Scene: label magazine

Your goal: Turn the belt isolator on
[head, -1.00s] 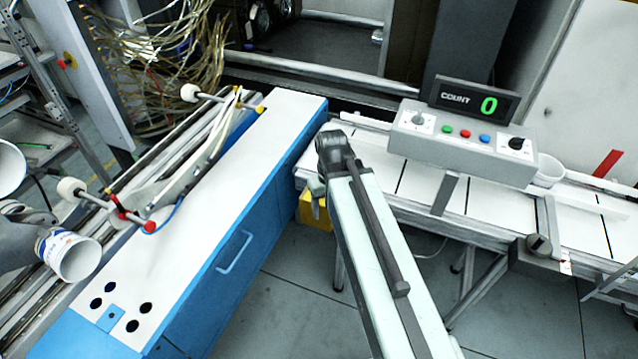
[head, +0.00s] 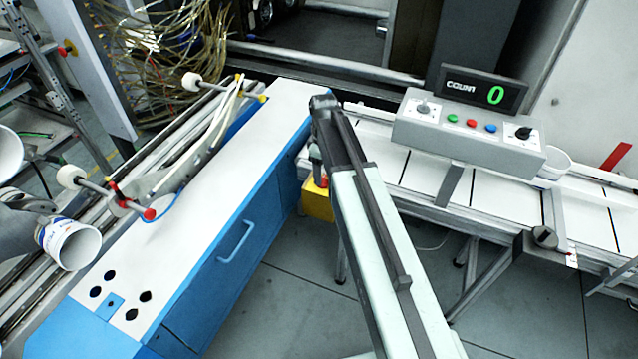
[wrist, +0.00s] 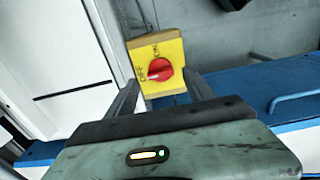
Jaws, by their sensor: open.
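The belt isolator is a yellow plate (wrist: 180,47) with a red rotary knob (wrist: 160,69) in the middle of the wrist view. The knob's white mark points to the OFF label; the ON label is above it. My gripper (wrist: 159,82) is open and empty, its two fingers on either side of the plate's lower part in the picture. I cannot tell whether they touch it. In the head view, the isolator's yellow box (head: 318,204) shows low beside the white belt table, partly hidden by my arm and gripper (head: 317,177).
A blue cabinet (head: 232,275) with a handle stands left of my arm. A control box (head: 465,135) with coloured buttons and a COUNT display (head: 480,90) reading 0 stands over the belt table (head: 425,172). Bare floor (head: 290,305) lies between cabinet and table.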

